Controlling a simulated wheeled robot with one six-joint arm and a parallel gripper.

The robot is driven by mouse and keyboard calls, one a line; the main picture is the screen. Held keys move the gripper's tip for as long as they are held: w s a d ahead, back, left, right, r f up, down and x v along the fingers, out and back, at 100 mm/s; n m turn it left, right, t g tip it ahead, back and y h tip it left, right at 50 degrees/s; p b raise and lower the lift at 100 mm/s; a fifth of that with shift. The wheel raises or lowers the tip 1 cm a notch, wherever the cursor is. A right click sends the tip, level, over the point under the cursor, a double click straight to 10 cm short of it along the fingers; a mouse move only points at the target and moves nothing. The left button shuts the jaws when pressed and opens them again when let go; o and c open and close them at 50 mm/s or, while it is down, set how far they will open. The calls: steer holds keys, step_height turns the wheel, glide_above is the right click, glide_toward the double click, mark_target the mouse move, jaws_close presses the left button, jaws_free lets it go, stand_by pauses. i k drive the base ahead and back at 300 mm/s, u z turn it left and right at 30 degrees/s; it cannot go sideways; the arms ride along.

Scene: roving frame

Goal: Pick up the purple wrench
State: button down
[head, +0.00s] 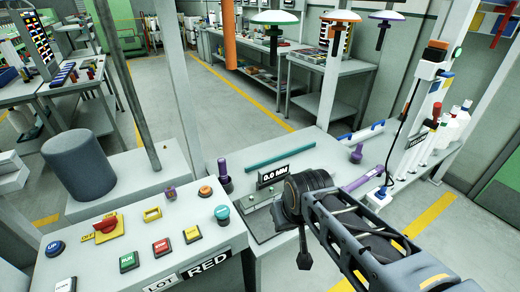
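A long, slim purple piece (364,180), which looks like the purple wrench, lies on the right part of the pale worktop. It is just right of my arm, and I cannot make out its full outline. My arm reaches in from the lower right. My gripper (304,252) points down at the front edge of the worktop, to the left of the purple piece and apart from it. The dark wrist hides much of the gripper, and I cannot see whether its fingers are apart.
Upright purple pegs stand on the worktop, one at left (224,178) and one at right (356,154). A button panel (130,225) is at front left.

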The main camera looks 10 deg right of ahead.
mark_target(378, 171)
steer(key=z, duration=1.35)
